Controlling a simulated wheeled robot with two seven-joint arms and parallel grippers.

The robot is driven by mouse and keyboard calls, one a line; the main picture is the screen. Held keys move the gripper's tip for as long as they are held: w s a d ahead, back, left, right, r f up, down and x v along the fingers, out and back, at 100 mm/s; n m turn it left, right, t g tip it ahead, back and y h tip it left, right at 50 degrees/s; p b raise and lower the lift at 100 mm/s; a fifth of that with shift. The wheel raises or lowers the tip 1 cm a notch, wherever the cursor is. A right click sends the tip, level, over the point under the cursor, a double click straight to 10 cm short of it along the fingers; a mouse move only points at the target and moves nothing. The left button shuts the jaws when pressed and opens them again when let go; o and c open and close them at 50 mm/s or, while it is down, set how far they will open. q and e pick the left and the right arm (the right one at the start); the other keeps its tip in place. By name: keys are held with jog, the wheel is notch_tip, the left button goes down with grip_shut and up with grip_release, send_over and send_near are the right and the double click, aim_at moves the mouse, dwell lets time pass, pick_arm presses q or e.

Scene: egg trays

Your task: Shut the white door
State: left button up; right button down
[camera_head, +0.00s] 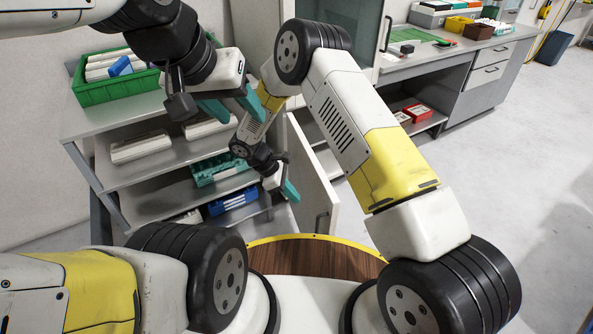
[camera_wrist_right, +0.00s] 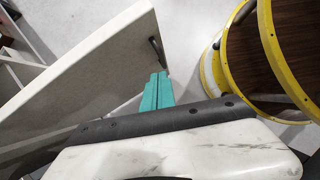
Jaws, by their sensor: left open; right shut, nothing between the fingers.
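The white door (camera_head: 314,178) stands open beside the shelf unit in the head view, with a dark handle (camera_head: 320,221) near its free edge. The door (camera_wrist_right: 95,70) fills the left of the right wrist view, its handle (camera_wrist_right: 156,50) near the top corner. My right gripper (camera_head: 290,190) is shut and empty, close to the door's left side; its teal fingers (camera_wrist_right: 158,90) lie just beside the door's edge in the wrist view. I cannot tell whether they touch it. My left gripper (camera_head: 245,106) is open and empty above the upper shelf.
A green crate (camera_head: 115,88) with boxes stands on the shelf unit's top. Lower shelves hold white boxes (camera_head: 140,147), a teal tray (camera_head: 218,168) and a blue tray (camera_head: 233,202). A workbench (camera_head: 440,50) stands behind. The floor at right is clear.

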jog(key=d+r+x, duration=0.1)
jog(key=x, duration=0.8)
jog(key=shift+d, duration=0.35)
